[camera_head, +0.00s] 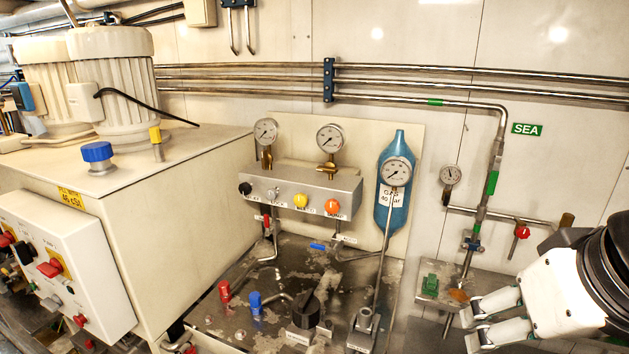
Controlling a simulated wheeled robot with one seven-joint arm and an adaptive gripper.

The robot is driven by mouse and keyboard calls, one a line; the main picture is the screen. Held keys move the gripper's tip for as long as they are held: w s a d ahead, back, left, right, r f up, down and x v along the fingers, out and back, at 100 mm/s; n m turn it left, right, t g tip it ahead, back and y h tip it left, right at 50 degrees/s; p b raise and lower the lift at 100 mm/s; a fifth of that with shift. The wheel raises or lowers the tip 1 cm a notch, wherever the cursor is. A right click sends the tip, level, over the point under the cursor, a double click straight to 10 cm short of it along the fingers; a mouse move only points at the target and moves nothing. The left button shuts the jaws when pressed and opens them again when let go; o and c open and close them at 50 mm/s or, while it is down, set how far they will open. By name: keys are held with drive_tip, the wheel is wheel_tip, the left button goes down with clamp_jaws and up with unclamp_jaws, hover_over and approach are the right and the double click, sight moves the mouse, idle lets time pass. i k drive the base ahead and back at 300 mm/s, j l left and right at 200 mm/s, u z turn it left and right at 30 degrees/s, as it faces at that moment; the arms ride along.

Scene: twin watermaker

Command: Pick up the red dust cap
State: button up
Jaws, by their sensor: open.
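A small red cap (225,291) stands upright on the left part of the stained metal plate (335,271); it looks like the red dust cap. A similar blue cap (255,302) stands just to its right. My gripper (472,327) is at the lower right, with its two white fingers pointing left and a gap between them. It is open and empty, well to the right of the red cap and apart from it. Nothing hides the red cap's upper part.
A black knob (305,309) and a thin upright rod (381,262) stand between the red cap and my gripper. A cream cabinet (190,200) rises left of the plate. A small ledge with a green block (430,283) is beside my gripper. Gauges and a blue bottle (391,207) are behind.

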sight(224, 288)
drive_tip(key=i+j+u, duration=0.15)
drive_tip(key=j, duration=0.2)
drive_tip(key=i+j+u, duration=0.1)
drive_tip(key=j, duration=0.3)
drive_tip(key=i+j+u, duration=0.15)
drive_tip(key=j, duration=0.2)
drive_tip(key=i+j+u, duration=0.15)
drive_tip(key=i+j, duration=0.05)
drive_tip(key=j, duration=0.1)
